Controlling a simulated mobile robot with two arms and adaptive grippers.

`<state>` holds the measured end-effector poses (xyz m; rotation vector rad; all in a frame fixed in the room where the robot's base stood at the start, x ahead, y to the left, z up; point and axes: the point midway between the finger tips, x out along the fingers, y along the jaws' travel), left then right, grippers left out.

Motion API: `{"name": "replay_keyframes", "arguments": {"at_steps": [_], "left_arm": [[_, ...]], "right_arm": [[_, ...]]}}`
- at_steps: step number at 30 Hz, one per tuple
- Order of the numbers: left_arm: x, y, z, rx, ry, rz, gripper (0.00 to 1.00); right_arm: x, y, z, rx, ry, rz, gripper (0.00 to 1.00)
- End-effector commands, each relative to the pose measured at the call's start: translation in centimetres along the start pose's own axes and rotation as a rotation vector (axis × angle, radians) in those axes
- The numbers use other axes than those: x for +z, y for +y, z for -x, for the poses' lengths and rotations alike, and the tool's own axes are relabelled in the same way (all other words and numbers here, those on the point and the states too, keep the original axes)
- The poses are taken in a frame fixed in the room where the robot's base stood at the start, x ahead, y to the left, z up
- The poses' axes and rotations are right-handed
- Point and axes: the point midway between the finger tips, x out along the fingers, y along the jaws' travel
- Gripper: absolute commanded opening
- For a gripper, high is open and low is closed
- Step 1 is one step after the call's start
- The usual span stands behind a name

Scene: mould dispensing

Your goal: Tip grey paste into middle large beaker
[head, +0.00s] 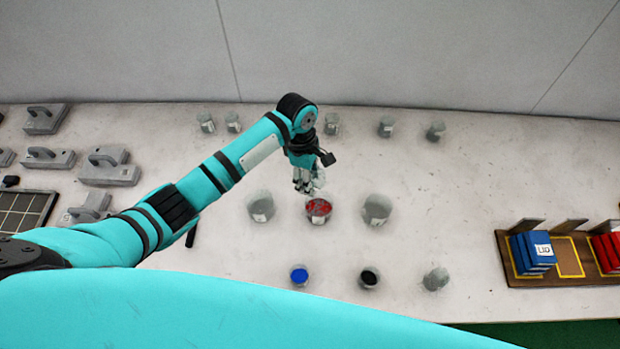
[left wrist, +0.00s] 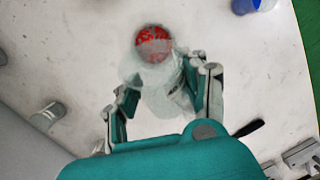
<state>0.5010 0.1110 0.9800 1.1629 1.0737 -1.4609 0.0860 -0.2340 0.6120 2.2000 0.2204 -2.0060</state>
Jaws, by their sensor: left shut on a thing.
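Three large clear beakers stand in a row mid-table in the head view: the left one (head: 260,206), the middle large beaker (head: 318,212) with red contents, and the right one (head: 377,209). My left gripper (head: 307,186) is just behind and above the middle one, shut on a small translucent beaker (head: 320,177). In the left wrist view the held beaker (left wrist: 163,92) sits between my fingers (left wrist: 163,90), its mouth end by the middle beaker (left wrist: 153,43). A greyish patch shows over the red there; whether it is paste or beaker wall I cannot tell. My right gripper is out of view.
In front stand small beakers with blue (head: 300,275), black (head: 369,278) and grey (head: 436,279) contents. Several small beakers (head: 386,127) line the back. Grey moulds (head: 108,167) are at left, a wooden rack (head: 570,262) with blue and red boxes at right.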

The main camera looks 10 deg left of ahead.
Motion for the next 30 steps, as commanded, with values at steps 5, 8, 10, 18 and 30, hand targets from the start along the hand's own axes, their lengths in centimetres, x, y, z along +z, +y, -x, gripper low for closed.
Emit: {"name": "replay_keyframes", "arguments": {"at_steps": [5, 8, 10, 18, 30], "left_arm": [[-0.1, -0.1, 0.3, 0.007, -0.335, -0.014, 0.11], [0.0, -0.1, 0.5, 0.013, -0.544, -0.03, 0.11], [0.0, 0.0, 0.5, 0.019, -0.681, -0.043, 0.11], [0.3, 0.0, 1.1, 0.029, -0.952, -0.075, 0.11], [0.3, -0.1, 1.7, 0.03, -1.016, -0.083, 0.11]], "right_arm": [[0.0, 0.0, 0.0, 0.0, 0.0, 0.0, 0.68], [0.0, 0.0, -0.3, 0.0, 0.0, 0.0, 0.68], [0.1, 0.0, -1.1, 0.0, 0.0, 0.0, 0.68], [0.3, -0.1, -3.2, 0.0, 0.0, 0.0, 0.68], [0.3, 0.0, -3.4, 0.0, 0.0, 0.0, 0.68]]}}
